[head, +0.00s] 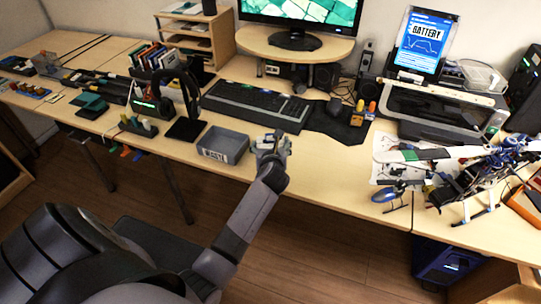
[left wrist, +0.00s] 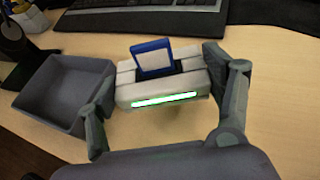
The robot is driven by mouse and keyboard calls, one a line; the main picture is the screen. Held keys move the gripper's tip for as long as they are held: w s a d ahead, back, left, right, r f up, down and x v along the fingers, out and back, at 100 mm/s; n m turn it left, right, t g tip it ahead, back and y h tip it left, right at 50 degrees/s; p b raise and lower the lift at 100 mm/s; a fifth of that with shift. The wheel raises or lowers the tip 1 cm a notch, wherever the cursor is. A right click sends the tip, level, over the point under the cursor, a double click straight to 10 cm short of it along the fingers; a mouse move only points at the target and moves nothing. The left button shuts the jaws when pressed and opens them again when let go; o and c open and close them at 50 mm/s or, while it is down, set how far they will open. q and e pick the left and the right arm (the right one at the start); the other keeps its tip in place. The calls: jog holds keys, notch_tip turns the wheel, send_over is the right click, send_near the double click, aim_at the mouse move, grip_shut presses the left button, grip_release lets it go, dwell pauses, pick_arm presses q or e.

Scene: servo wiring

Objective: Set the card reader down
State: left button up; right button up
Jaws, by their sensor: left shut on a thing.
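The card reader (left wrist: 165,91) is a white-grey block with a glowing green strip on its front. A blue card (left wrist: 153,58) stands upright in its top slot. My left gripper (head: 271,150) is over the desk, just right of the grey bin; in the left wrist view its fingers are on both sides of the card reader, shut on it. I cannot tell whether the reader's underside touches the desk. In the head view the gripper mostly hides the reader. My right gripper is not in view.
A grey open bin (head: 223,144) stands close left of the gripper. A keyboard (head: 256,106) lies behind, with a dark mat (head: 338,124) to its right. A headphone stand (head: 186,129) is left of the bin. The desk (head: 322,165) right of the gripper is clear up to the model helicopter (head: 478,180).

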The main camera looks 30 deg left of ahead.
pick_arm(q)
jog(key=shift+f+b, duration=0.45)
jog(key=shift+f, duration=1.55)
jog(key=shift+f, duration=0.15)
jog(key=o, duration=1.2)
jog(key=shift+s+d+r, duration=0.15)
jog(key=shift+s+r, duration=0.05)
jog(key=shift+r, duration=0.05)
jog(key=p+v, duration=0.1)
jog(key=v, duration=1)
jog(key=shift+s+d+r, duration=0.15)
jog(key=shift+s+r, duration=0.05)
jog(key=shift+s, duration=0.05)
